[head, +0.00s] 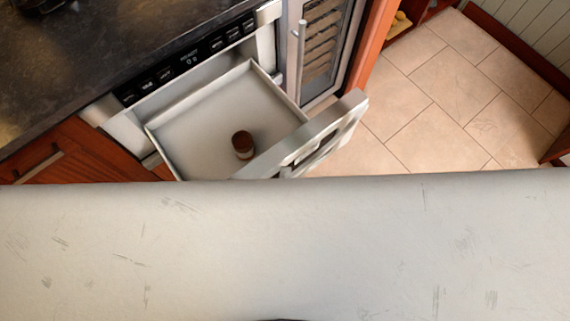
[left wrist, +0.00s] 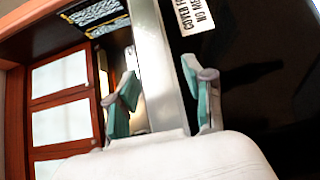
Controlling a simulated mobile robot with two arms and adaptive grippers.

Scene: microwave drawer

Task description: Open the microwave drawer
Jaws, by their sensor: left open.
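The microwave drawer (head: 200,118) is pulled out from under the counter in the head view, its pale inside showing. Its front panel (head: 315,132), with a handle on the outer face, stands out to the right. A small brown jar (head: 242,145) stands on the drawer floor near the front. In the left wrist view my left gripper (left wrist: 168,78) is open, with teal pads on either side of a grey metal strip (left wrist: 160,60). I cannot tell whether the pads touch it. The lower half of the head view is blocked, hiding most of my arms. My right gripper is not seen.
A control panel (head: 190,60) runs above the drawer, below a dark countertop (head: 90,45). A wine cooler (head: 322,45) stands right of the drawer. Tiled floor (head: 430,100) is open to the right. A label (left wrist: 193,14) shows on a dark surface in the wrist view.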

